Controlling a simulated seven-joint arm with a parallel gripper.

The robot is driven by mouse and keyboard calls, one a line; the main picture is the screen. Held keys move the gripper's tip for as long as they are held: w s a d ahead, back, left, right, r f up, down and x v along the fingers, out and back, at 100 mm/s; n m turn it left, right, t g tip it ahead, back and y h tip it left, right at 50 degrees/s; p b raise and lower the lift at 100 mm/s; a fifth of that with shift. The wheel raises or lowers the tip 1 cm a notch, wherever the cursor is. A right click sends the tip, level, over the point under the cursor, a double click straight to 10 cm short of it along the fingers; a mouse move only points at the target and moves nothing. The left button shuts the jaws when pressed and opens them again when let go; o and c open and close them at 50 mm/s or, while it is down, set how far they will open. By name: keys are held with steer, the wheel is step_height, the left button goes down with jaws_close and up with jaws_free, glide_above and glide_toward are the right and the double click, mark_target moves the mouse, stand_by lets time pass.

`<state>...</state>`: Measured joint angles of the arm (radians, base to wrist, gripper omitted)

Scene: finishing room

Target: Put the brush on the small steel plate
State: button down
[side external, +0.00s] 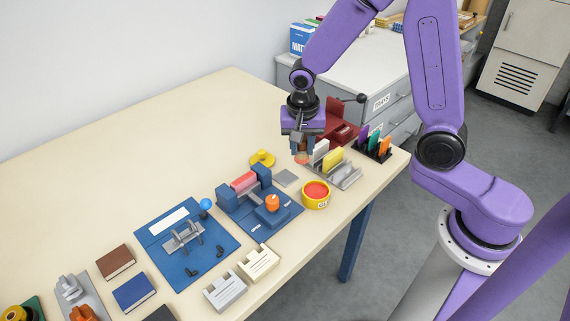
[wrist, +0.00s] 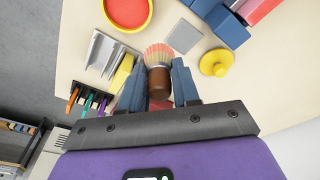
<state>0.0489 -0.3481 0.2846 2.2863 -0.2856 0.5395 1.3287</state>
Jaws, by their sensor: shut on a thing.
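My gripper (side external: 303,143) is shut on the brush, above the table's far right part. In the wrist view, the brush (wrist: 158,58) has a brown handle between the two blue fingers of my gripper (wrist: 157,78), with pink and tan bristles pointing away from the palm. In the side view, only the brush's orange-tan bristle end (side external: 302,157) shows below the fingers. I cannot tell whether it touches the table. The small steel plate (side external: 286,178) is a flat grey square, bare, left of and nearer than the brush. The plate (wrist: 184,36) lies just beyond the bristles in the wrist view.
A grey rack with a yellow block (side external: 333,158) stands close right of the brush. A yellow knobbed disc (side external: 262,158) lies left. A yellow tin with a red top (side external: 316,195) and a blue fixture (side external: 259,205) stand nearer. A dark red machine (side external: 341,122) stands behind.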

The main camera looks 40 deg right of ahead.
steer(key=w+f, duration=0.1)
steer(key=f, duration=0.1)
steer(key=w+f, duration=0.4)
steer(key=shift+a, duration=0.3)
steer(key=shift+f, duration=1.55)
steer(key=shift+f, duration=0.1)
steer(key=c, duration=0.8)
jaws_free()
step_height(320, 180, up, 12)
steer(key=s+a, duration=0.1)
steer(key=shift+a, duration=0.3)
